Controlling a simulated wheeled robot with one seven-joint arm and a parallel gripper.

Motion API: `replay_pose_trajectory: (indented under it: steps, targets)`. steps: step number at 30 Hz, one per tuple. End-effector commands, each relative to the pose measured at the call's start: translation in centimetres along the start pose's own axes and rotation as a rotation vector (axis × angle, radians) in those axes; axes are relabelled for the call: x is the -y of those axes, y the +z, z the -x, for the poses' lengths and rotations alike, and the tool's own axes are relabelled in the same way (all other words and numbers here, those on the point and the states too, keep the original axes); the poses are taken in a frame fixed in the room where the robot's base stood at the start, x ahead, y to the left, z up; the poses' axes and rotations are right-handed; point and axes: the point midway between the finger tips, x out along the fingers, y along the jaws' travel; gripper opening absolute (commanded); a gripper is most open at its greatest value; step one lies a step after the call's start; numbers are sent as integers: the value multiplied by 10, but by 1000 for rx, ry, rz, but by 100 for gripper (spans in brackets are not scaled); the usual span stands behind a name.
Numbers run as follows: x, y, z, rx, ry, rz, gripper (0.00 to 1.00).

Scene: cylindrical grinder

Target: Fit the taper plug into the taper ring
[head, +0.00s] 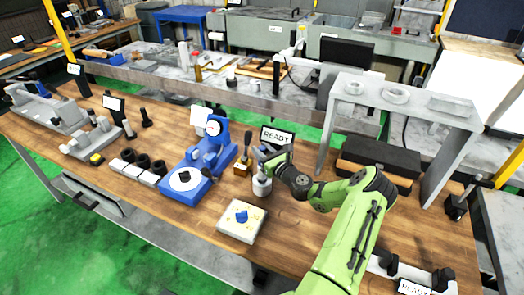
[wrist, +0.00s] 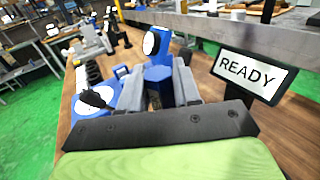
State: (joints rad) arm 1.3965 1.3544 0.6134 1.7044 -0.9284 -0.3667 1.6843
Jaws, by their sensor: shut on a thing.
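My gripper (wrist: 158,90) is shut on a blue, hexagonal-topped piece (wrist: 158,73), seen between the grey jaws in the wrist view. It looks like the handle of the taper plug; its lower part is hidden. In the head view my gripper (head: 264,160) is over the middle of the wooden bench, and the held piece is too small to make out. A light grey cylinder (head: 262,188) shows just below my gripper; it may be the taper ring. I cannot tell whether the held piece touches it or sits in it.
A blue dial-gauge stand (head: 215,150) is left of my gripper. A cream block (head: 240,232) with a blue piece on it lies in front. A READY screen (head: 276,138) stands behind. A grey shelf frame (head: 400,97) stands to the right. Black-topped parts (head: 143,160) are farther left.

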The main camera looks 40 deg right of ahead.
Motion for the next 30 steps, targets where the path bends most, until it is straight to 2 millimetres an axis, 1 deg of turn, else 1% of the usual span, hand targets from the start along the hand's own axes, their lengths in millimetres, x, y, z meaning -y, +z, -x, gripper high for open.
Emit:
replay_pose_trajectory:
  steps: [17,30]
  targets:
    - [0,2,0,4,0,0,0]
    - [0,-8,0,4,0,-1,0]
